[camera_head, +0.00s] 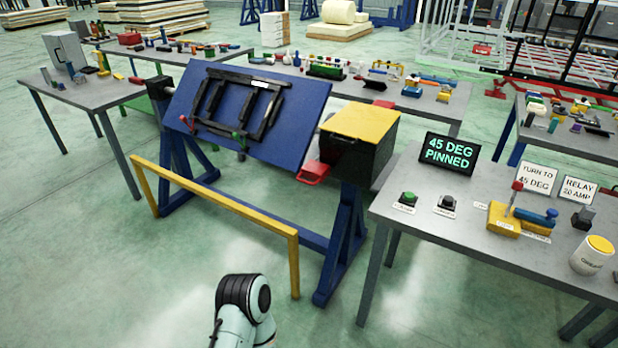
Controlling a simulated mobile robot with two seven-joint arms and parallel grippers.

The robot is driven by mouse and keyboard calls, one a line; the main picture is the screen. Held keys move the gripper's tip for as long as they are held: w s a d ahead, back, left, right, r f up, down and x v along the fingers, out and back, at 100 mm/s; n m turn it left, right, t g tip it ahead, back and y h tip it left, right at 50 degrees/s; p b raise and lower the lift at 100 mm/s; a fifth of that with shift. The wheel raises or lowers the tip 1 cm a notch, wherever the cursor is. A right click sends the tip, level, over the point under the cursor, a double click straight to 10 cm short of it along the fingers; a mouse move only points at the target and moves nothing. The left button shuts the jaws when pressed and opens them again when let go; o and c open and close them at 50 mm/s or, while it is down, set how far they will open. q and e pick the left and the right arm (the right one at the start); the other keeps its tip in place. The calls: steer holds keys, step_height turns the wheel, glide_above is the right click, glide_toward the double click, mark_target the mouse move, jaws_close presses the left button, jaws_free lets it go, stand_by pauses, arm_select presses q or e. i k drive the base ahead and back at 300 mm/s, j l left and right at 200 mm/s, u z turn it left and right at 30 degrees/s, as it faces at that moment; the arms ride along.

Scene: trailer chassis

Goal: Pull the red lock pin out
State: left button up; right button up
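A blue panel (290,132) carrying a black frame (240,103) is tilted on a blue stand. A red handle-like piece (313,173) sticks out low at the panel's right end, beside a black box with a yellow top (362,122). It looks like the lock pin, but I cannot be sure; its inner end is hidden. A display (449,151) reads "45 DEG PINNED". Neither gripper is in view; only a link of one of my arms shows at the bottom.
A yellow rail (220,199) runs in front of the stand. The right table (440,213) holds a green button (407,198), a black button, a yellow block with a red-tipped lever (505,220), signs and a white canister (591,256). The floor in front is clear.

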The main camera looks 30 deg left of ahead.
mark_target(314, 169)
steer(key=i+j+u, duration=0.15)
steer(key=u, duration=0.3)
steer(key=i+j+u, duration=0.1)
steer(key=u, duration=0.35)
steer(key=i+u, duration=0.2)
steer(key=u, duration=0.2)
steer(key=i+u, duration=0.15)
steer(key=i, duration=0.45)
steer(key=i+l+u, duration=0.2)
steer(key=i, duration=0.35)
